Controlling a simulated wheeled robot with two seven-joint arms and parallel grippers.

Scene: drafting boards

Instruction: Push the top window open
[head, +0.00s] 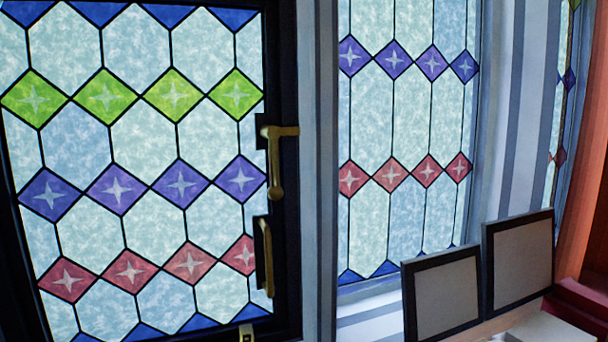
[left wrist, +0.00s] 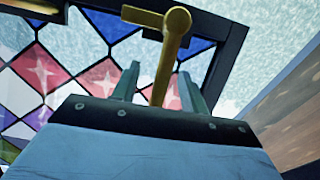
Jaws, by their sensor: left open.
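A stained-glass window (head: 145,135) in a dark frame fills the left of the head view, with green, purple and red diamonds. A brass handle (head: 278,160) is on its right frame, and a second brass handle (head: 264,255) hangs below it. My left gripper (left wrist: 158,71) is open in the left wrist view. A brass handle (left wrist: 172,50) passes between its two fingers as seen there; I cannot tell whether they touch it. The window's red panes and dark frame show behind it. I cannot tell which head-view handle this is. My right gripper is in neither view.
A second stained-glass window (head: 405,130) is to the right, past a pale striped wall strip (head: 318,150). Two dark-framed boards (head: 442,298) stand at the lower right. An orange curtain (head: 585,150) hangs at the right edge. A brown surface (left wrist: 292,110) is at the right of the wrist view.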

